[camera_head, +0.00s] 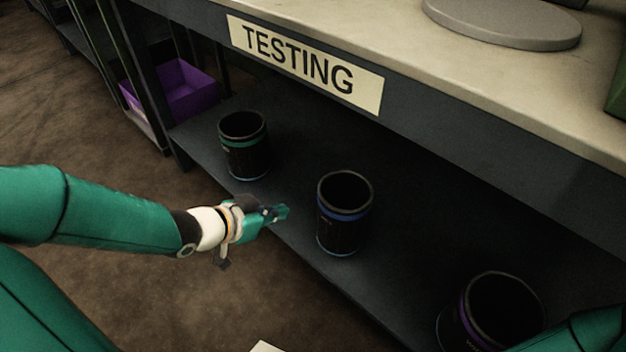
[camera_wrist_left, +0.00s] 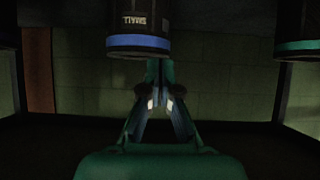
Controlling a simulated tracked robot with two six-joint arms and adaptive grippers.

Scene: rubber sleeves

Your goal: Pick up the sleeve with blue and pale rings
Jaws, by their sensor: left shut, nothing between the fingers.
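The sleeve with blue and pale rings (camera_head: 342,222) is a black, open-topped cylinder standing upright on the dark lower shelf. It has a blue ring near its top and a paler blue one at its base. It also shows at the top of the left wrist view (camera_wrist_left: 138,30), cut off by the frame. My left gripper (camera_head: 284,211) is shut and empty, to the left of this sleeve at the shelf's front edge, with a gap between them. Its closed fingers (camera_wrist_left: 158,75) also show in the wrist view. My right gripper is out of view.
A sleeve with a green ring (camera_head: 244,152) stands behind and left of my left gripper. A purple-ringed sleeve (camera_head: 482,318) stands at the lower right, partly hidden by my right arm. The bench top (camera_head: 400,45) overhangs the shelf. A purple bin (camera_head: 186,92) sits further back.

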